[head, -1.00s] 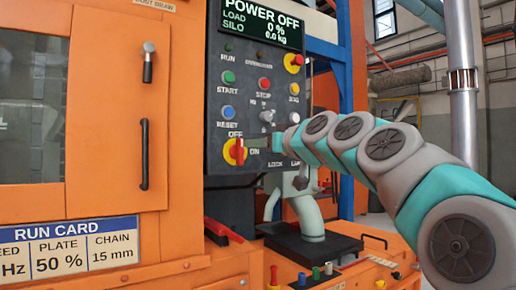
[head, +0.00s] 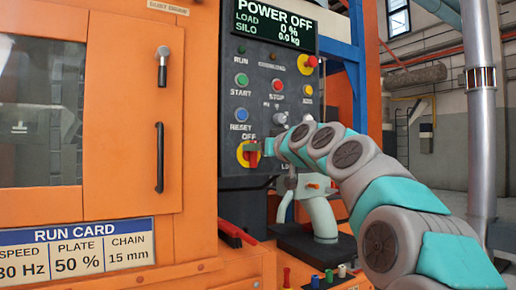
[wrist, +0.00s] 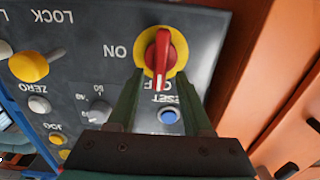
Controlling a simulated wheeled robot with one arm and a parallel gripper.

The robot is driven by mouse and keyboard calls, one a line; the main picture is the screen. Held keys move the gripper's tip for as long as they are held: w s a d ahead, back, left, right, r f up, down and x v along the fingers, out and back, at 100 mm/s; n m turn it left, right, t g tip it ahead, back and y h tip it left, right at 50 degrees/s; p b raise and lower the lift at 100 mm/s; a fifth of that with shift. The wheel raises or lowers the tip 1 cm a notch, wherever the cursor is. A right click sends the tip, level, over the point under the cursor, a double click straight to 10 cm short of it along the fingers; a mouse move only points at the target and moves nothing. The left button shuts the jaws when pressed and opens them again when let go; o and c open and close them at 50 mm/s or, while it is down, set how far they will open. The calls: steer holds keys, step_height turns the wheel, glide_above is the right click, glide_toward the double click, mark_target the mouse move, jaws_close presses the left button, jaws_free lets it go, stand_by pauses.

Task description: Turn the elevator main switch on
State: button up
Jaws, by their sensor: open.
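The main switch is a red handle on a yellow disc (head: 243,157) at the lower left of the dark control panel. In the wrist view, which is upside down, the red handle (wrist: 163,50) points toward the partly hidden OFF label, with ON to its left. My gripper (head: 252,147) is in front of the switch and covers part of it. In the wrist view my open gripper (wrist: 159,78) has one finger on each side of the handle's end. I cannot tell whether the fingers touch it. The display (head: 273,22) reads POWER OFF.
The blue RESET button (wrist: 168,116) lies close to the fingers. A yellow knob (wrist: 28,66) and other buttons share the panel. An orange door with a black handle (head: 160,158) stands left of the panel. A grey pipe (head: 322,219) is below.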

steer(key=shift+c, duration=0.2)
jaws_close()
steer(key=shift+m, duration=0.3)
steer(key=shift+w+d+f+m+p, duration=0.15)
steer(key=shift+d+f+m+p, duration=0.1)
steer(key=shift+m+p, duration=2.15)
steer(key=shift+w+d+f+m+p, duration=0.25)
steer(key=shift+m+p, duration=1.2)
steer(key=shift+m, duration=1.9)
steer(key=shift+w+d+f+m+p, duration=0.1)
steer(key=shift+d+f+m+p, duration=0.2)
steer(key=shift+m+p, duration=2.1)
steer(key=shift+f+m+b, duration=0.1)
steer(key=shift+m+b, duration=0.35)
steer(key=shift+m, duration=0.2)
